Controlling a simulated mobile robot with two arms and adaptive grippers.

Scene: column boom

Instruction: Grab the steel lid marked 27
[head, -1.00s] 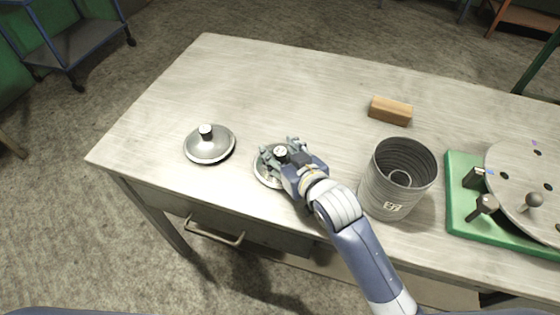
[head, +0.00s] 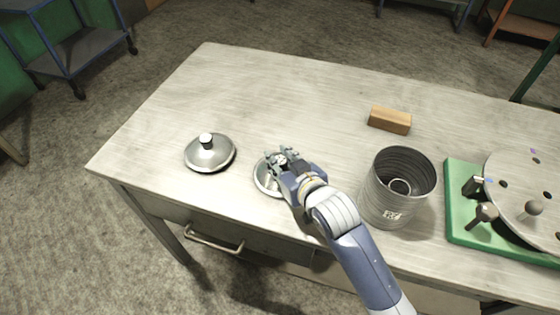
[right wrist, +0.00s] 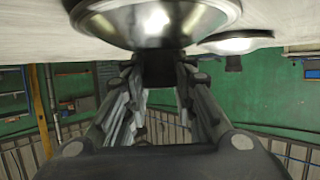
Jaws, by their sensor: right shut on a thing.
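Two round steel lids with knobs are at the left front of the table. The nearer-to-middle lid (head: 264,181) is partly hidden under my right gripper (head: 281,160), which is shut on its knob. In the right wrist view this lid (right wrist: 150,22) fills the top, its dark knob (right wrist: 158,68) between the fingers. It appears to lie at the table surface. The other lid (head: 210,156) lies free to the left, pale-topped knob up; it also shows in the right wrist view (right wrist: 236,44). I cannot read a number on either lid. My left gripper is out of view.
A ribbed grey metal pot (head: 385,205) with a small label stands right of my right gripper. A wooden block (head: 390,120) lies behind it. A green base (head: 459,215) with a round perforated plate (head: 525,205) is at the right. The table's back left (head: 250,90) is clear.

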